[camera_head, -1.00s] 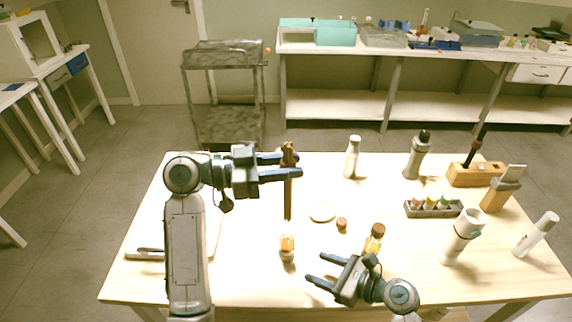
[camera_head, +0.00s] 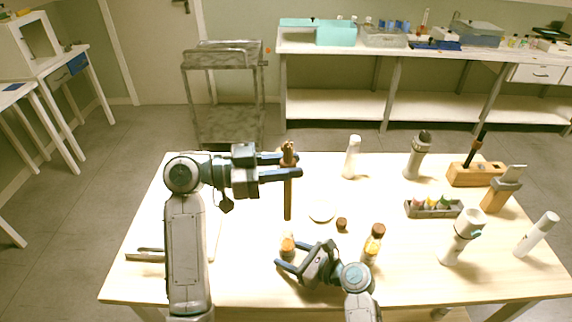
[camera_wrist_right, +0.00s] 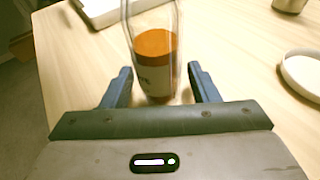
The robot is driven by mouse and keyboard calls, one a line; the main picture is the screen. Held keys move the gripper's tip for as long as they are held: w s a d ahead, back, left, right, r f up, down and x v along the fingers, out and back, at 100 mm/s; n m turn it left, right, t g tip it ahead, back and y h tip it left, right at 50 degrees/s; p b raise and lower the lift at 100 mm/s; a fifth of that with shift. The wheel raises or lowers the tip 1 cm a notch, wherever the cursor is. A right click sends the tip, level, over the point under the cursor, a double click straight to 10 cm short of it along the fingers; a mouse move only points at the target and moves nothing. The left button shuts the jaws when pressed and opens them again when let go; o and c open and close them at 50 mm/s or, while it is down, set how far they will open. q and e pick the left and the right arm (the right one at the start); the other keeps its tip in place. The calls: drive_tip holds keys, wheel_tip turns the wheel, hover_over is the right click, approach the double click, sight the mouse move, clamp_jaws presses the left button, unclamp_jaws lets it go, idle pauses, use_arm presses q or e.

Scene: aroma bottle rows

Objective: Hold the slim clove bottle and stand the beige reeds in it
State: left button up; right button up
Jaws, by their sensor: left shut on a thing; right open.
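My left gripper (camera_head: 289,166) is shut on the reeds (camera_head: 288,198), an upright bundle that looks brown here, held above the table. Below them stands a slim clear bottle (camera_head: 287,247) with amber liquid, upright and without a visible cap. My right gripper (camera_head: 281,251) is open at this bottle. In the right wrist view the bottle (camera_wrist_right: 155,48) stands between the two open fingers, with a pale label whose text I cannot read. A second amber bottle (camera_head: 374,242) with a brown cap stands to the right.
A round white dish (camera_head: 321,210) and a loose brown cap (camera_head: 341,224) lie behind the bottles. White bottle (camera_head: 351,158), grey-topped bottle (camera_head: 417,158), grey tray (camera_head: 432,209) and white mug-like vessel (camera_head: 459,240) stand to the right and back.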

drive_tip(key=c, duration=0.6)
drive_tip(key=shift+c, duration=0.2)
use_arm(q)
drive_tip(key=shift+f, duration=0.1)
drive_tip(key=shift+f, duration=3.45)
